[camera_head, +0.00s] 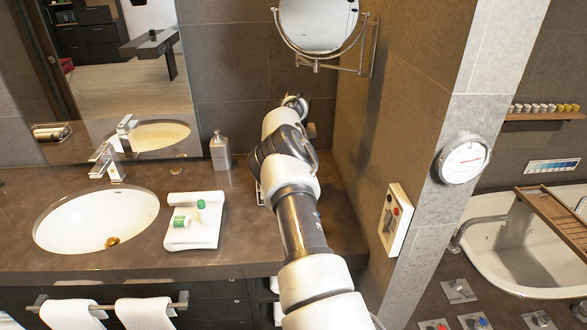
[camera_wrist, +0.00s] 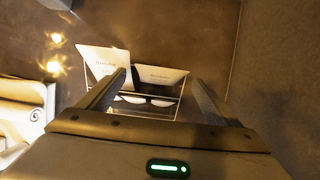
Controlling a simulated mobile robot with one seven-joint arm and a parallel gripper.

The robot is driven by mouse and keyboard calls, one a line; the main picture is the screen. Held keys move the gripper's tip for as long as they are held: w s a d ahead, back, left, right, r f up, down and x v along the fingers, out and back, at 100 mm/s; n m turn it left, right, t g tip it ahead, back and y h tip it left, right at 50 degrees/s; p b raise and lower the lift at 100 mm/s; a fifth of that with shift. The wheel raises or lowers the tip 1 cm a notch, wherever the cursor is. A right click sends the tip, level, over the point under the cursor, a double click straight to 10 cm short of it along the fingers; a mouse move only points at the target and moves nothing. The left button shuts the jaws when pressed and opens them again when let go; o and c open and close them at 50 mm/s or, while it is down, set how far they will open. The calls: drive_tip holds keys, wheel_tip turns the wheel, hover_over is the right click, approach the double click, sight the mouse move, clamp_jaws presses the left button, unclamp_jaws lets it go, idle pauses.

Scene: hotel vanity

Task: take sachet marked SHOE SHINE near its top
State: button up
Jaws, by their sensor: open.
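In the wrist view a small wire holder (camera_wrist: 146,104) stands on the brown counter with pale sachets in it. One sachet (camera_wrist: 104,60) leans at the left and another sachet (camera_wrist: 162,74) stands at the right. Both bear dark print too small to read for sure, so I cannot tell which is marked SHOE SHINE. My gripper (camera_wrist: 157,76) is open, its fingers reaching toward the holder on either side of its middle, with nothing visibly gripped. Whether the fingers touch anything is unclear. In the head view my arm hides the gripper and most of the holder.
In the head view, a folded white towel (camera_head: 193,236) with small green-and-white items lies left of my arm, beside the sink (camera_head: 95,222). A soap dispenser (camera_head: 220,151) stands behind. The tiled wall (camera_head: 362,120) is close on the right, a round mirror (camera_head: 318,22) above.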

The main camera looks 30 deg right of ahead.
drive_tip(key=c, duration=1.8)
drive_tip(key=shift+r, duration=0.15)
